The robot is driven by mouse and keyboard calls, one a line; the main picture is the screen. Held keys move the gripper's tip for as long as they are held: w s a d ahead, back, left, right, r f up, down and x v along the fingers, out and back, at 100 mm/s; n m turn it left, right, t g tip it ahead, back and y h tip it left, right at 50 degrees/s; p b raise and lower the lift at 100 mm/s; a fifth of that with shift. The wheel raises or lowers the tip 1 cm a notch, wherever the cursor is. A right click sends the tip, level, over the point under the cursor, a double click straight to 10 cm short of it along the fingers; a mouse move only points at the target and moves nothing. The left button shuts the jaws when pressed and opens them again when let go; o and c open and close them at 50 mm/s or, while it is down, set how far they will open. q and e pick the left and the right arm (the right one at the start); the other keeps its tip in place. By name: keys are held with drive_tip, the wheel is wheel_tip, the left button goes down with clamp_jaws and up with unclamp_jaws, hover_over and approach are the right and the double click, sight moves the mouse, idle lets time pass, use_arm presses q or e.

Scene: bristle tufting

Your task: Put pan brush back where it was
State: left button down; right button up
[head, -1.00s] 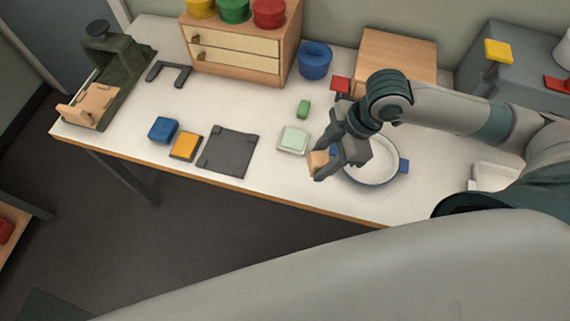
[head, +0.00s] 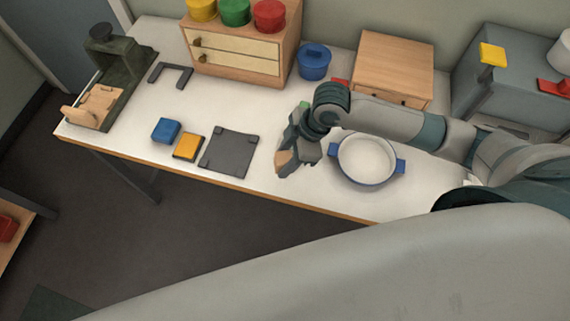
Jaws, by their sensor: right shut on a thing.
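My right gripper (head: 290,165) reaches in from the right and points down over the front of the white table. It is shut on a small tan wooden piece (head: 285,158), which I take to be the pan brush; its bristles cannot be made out. The gripper is left of the white pan (head: 366,157) with blue handles and right of the dark grey square mat (head: 229,151). The pan is now fully uncovered. My left gripper is not in view.
A blue block (head: 165,130) and a yellow-orange block (head: 188,147) lie left of the mat. A dark green fixture (head: 120,62) stands at far left. A drawer box (head: 237,60), a blue pot (head: 314,63) and a wooden box (head: 394,65) line the back.

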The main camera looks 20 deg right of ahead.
wheel_tip(320, 180, down, 3)
drive_tip(key=shift+r+p, duration=0.15)
drive_tip(key=shift+p, duration=0.4)
drive_tip(key=shift+f, duration=0.6)
drive_tip(key=shift+f, duration=0.1)
drive_tip(key=o, duration=1)
drive_tip(key=shift+c, duration=0.2)
drive_tip(key=b+v, duration=0.2)
drive_tip(key=v, duration=1)
